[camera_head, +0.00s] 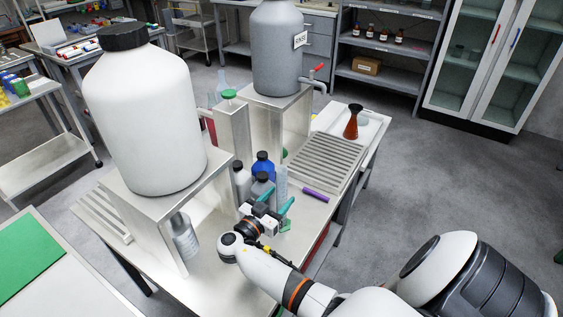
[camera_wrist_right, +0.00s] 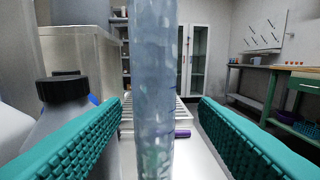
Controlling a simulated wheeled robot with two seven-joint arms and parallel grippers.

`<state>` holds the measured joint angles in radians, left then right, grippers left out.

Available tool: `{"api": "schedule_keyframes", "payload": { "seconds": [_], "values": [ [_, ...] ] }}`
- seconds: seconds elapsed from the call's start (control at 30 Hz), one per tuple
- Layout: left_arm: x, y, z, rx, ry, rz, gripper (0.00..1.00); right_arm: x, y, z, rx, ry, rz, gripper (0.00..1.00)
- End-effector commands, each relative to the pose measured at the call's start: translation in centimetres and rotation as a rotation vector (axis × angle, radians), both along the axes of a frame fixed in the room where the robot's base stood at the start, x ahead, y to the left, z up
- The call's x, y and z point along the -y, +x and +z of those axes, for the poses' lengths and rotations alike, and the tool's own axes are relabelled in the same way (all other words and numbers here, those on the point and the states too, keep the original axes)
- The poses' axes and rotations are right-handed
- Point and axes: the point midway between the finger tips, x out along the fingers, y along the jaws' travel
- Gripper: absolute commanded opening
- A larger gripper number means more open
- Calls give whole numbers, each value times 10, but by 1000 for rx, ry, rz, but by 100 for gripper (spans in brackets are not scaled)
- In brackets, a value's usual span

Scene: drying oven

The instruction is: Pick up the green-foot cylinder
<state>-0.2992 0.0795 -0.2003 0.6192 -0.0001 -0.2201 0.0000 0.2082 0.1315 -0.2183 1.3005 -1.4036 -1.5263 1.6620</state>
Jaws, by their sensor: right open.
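The green-foot cylinder (camera_head: 281,181) is a tall, clear, bluish tube standing upright on the metal table, with its green foot (camera_head: 286,225) low beside my right gripper. My right gripper (camera_head: 280,203) is open, with its teal fingers at the cylinder. In the right wrist view the cylinder (camera_wrist_right: 153,95) rises between the two spread teal fingers (camera_wrist_right: 160,110), with a visible gap on each side. Its foot and top are out of that view. My left gripper is not in view.
Grey black-capped bottles (camera_head: 262,186) and a blue bottle (camera_head: 263,165) stand close left of the cylinder. A purple object (camera_head: 315,195) lies to the right, before a slatted rack (camera_head: 325,160). A large white carboy (camera_head: 145,115) stands on a metal stand at left.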

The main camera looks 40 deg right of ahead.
Motion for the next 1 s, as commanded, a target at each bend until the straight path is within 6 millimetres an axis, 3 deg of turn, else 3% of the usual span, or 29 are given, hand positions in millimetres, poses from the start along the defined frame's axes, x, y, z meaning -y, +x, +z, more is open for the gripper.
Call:
{"api": "schedule_keyframes", "payload": {
  "seconds": [0.1,0.27,0.57,0.87,1.0],
  "values": [
    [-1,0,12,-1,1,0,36,19,8,3,-1,-3,-3,54],
    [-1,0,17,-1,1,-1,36,37,13,0,0,-1,-2,54],
    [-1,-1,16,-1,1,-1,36,41,13,-2,0,0,-1,53],
    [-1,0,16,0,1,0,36,41,13,-2,0,0,-1,4],
    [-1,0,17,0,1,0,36,41,13,-1,0,0,-1,0]
  ]
}}
